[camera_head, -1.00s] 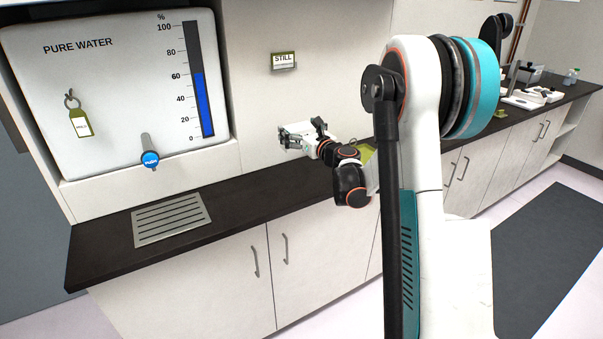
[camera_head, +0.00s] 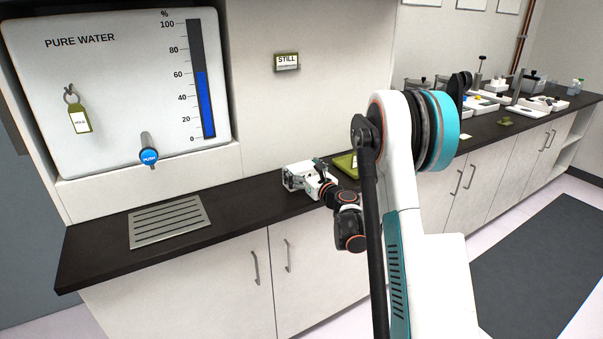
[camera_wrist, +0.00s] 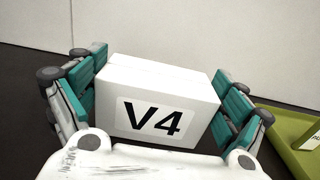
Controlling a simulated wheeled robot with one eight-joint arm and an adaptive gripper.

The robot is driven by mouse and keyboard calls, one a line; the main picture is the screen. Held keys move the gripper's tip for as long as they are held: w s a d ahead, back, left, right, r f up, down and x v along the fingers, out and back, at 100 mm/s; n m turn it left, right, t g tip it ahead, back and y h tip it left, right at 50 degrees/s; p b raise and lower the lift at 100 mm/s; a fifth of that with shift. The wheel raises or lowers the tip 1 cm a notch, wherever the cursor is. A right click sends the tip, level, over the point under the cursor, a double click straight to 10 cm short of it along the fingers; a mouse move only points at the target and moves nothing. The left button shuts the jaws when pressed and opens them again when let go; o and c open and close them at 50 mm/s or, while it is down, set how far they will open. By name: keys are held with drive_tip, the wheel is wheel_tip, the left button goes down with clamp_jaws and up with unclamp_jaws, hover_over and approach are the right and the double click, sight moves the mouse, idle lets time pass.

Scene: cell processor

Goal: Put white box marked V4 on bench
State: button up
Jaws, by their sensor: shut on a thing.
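The white box marked V4 (camera_wrist: 160,95) sits between the two teal finger pads of my gripper (camera_wrist: 165,100) in the wrist view. The pads press on its left and right sides, and the V4 label faces the camera. In the head view my gripper (camera_head: 291,180) is low over the dark bench top (camera_head: 245,203), between the drain grille and the green tray. The box is hard to make out there. I cannot tell whether its underside touches the bench.
A green tray (camera_head: 345,163) lies just right of my gripper and also shows at the right edge of the wrist view (camera_wrist: 285,135). A metal drain grille (camera_head: 168,221) is to the left, under the pure water tank (camera_head: 110,100). Dark bench top between them is clear.

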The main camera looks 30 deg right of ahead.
drive_tip(key=o, duration=1.2)
drive_tip(key=shift+o, duration=0.2)
drive_tip(key=shift+s+r, duration=0.15)
drive_tip(key=shift+s, duration=0.05)
drive_tip(key=s+p, duration=0.3)
drive_tip(key=s, duration=0.8)
drive_tip(key=shift+s+d, duration=0.3)
drive_tip(key=shift+s, duration=0.05)
